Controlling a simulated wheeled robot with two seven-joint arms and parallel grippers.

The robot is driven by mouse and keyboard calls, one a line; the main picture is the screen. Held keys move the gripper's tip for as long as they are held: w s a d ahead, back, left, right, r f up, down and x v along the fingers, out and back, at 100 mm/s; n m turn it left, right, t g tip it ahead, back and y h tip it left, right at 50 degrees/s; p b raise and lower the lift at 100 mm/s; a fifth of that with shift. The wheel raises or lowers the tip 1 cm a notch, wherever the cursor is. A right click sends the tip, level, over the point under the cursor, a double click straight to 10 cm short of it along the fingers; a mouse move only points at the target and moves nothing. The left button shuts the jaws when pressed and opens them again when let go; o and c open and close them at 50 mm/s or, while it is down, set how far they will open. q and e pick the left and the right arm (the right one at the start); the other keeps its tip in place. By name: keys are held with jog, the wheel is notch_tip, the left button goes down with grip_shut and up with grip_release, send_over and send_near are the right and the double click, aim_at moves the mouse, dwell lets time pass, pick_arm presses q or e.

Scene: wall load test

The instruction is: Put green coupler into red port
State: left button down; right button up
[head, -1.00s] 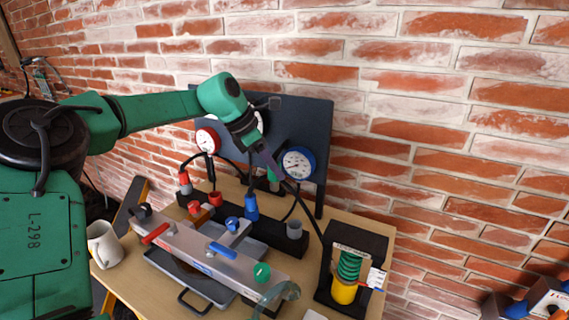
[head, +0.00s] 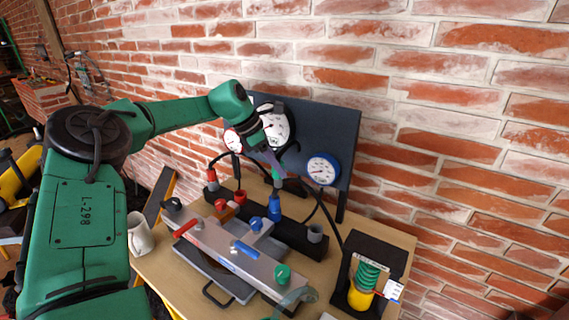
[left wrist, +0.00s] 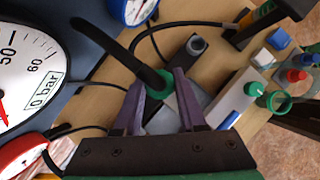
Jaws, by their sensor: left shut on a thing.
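My left gripper (head: 274,163) is above and behind the black rail. It is shut on the green coupler (head: 278,172), which has a black hose. In the left wrist view the purple fingers (left wrist: 160,100) hold the green coupler (left wrist: 156,84) between them, and its lower end is hidden. The red port (head: 240,196) stands on the rail, to the left of and below the gripper, and looks empty. The coupler is apart from the red port. My right gripper is not in view.
A red coupler (head: 211,178) stands left of the red port and a blue coupler (head: 274,207) right of it. A grey port (head: 315,233) is open. A gauge panel (head: 335,138) rises behind. A silver bar (head: 235,255) with handles lies in front. A mug (head: 139,235) stands left.

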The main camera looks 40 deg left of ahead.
pick_arm(q)
jog(key=a+p, duration=0.3)
jog(key=a, duration=0.4)
jog(key=shift+s+a, duration=0.2)
jog(key=shift+a, duration=0.05)
